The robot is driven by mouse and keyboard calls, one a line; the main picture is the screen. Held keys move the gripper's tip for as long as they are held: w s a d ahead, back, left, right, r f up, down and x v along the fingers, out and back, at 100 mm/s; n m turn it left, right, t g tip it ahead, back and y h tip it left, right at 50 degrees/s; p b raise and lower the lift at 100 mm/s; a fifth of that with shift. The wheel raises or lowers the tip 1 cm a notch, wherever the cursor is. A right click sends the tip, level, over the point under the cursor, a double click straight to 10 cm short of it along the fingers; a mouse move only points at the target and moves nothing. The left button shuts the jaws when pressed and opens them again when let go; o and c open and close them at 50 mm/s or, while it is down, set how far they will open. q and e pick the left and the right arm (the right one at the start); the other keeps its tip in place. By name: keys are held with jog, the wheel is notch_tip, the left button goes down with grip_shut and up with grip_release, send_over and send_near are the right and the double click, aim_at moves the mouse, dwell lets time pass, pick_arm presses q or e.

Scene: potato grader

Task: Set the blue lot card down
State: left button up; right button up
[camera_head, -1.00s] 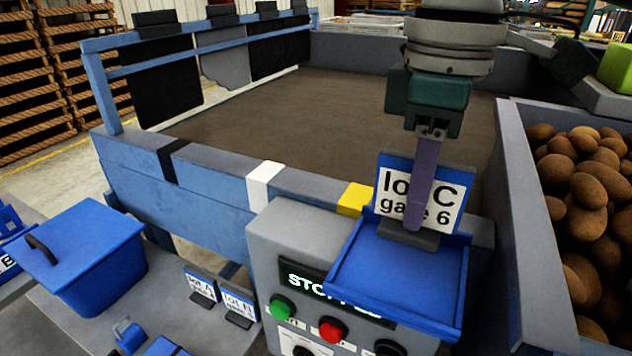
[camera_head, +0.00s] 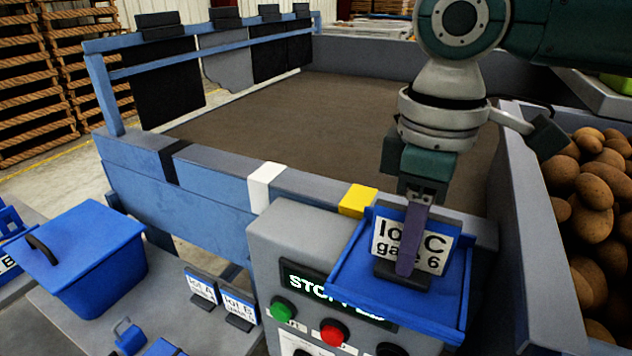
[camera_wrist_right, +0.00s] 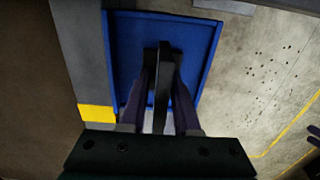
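The blue lot card (camera_head: 436,249), a white-faced stand card reading "lot C gate 6" with a dark foot, is upright at the blue tray (camera_head: 345,290) on top of the control box. My right gripper (camera_head: 408,262) points down with its purple fingers at the card, one finger in front of the label. In the right wrist view the fingers (camera_wrist_right: 162,75) close from both sides on the card's dark edge-on body, over the tray (camera_wrist_right: 207,55). I cannot tell whether the foot touches the tray floor. My left gripper is not in view.
The control box has a green button (camera_head: 281,309) and a red button (camera_head: 333,332) below the tray. A potato bin (camera_head: 516,230) stands close on the right. A yellow block (camera_head: 357,200) sits behind the tray. Two other lot cards (camera_head: 238,306) stand at lower left near a blue lidded box (camera_head: 85,250).

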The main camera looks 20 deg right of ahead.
jog(key=shift+o, duration=0.8)
notch_tip(320, 180, up, 12)
jog(key=shift+r+p, duration=0.15)
jog(key=shift+p, duration=0.5)
